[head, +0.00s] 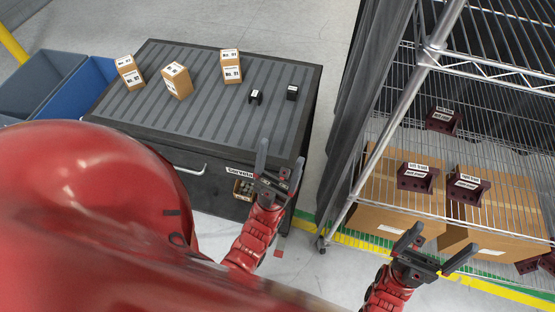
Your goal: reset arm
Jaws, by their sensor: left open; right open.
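My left gripper (279,166) is open and empty, fingers pointing up, in front of the right front corner of the dark workbench (200,132). My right gripper (437,245) is open and empty, further right, in front of the wire shelf rack. Both red forearms come up from the bottom of the head view. A large red part of my own body fills the lower left and hides part of the bench front and floor.
Three cardboard boxes (177,81) and two small black parts (291,92) sit on the bench. The wire rack (385,120) holds dark red labelled brackets (414,178) above large cardboard boxes (395,215). Grey and blue bins (85,85) stand at left. Floor shows between bench and rack.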

